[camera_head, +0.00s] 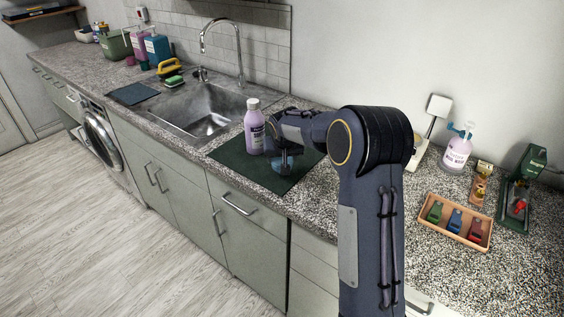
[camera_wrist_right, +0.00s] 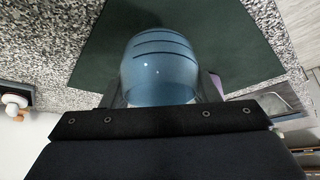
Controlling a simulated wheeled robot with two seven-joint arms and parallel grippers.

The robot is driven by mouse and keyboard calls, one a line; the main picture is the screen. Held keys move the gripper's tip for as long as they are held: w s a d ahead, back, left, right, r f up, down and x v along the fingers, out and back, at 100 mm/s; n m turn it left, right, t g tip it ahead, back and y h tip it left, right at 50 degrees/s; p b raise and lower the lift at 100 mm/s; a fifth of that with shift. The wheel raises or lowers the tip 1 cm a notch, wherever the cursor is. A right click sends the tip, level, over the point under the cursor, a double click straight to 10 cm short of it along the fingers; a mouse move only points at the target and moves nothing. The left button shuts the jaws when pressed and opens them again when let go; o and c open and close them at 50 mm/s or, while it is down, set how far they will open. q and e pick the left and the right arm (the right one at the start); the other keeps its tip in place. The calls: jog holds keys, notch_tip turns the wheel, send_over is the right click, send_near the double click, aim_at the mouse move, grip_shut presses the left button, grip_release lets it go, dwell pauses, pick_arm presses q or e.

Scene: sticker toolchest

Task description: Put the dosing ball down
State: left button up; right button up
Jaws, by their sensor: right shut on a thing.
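The dosing ball (camera_wrist_right: 158,65) is a translucent blue rounded cup with dark ridges. In the right wrist view it sits between the fingers of my right gripper (camera_wrist_right: 161,92), which is shut on it. In the head view a small part of the ball (camera_head: 283,165) shows below my right gripper (camera_head: 284,150), over the dark green mat (camera_head: 233,158). I cannot tell whether the ball touches the mat. My left gripper is not in view.
A lilac bottle (camera_head: 254,130) stands upright on the mat, just left of my right gripper. The sink (camera_head: 208,112) lies further left. A tray (camera_head: 428,211) of coloured items and a pump bottle (camera_head: 457,152) stand on the right. The mat's front part is clear.

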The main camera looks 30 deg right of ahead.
jog(key=shift+f, duration=1.1)
jog(key=o, duration=1)
jog(key=shift+f, duration=0.15)
jog(key=shift+r, duration=0.25)
jog(key=b+v, duration=0.1)
jog(key=v, duration=1)
jog(key=s+a+f+n+y, duration=0.1)
jog(key=s+a, duration=0.4)
jog(key=s, duration=0.6)
jog(key=s+a+f+n+y, duration=0.1)
jog(key=s+a+y, duration=0.2)
jog(key=s, duration=0.8)
jog(key=s+a+f+n+y, duration=0.1)
jog(key=s+a+y, duration=0.1)
jog(key=s+a, duration=0.5)
jog(key=s, duration=0.4)
jog(key=shift+s, duration=0.3)
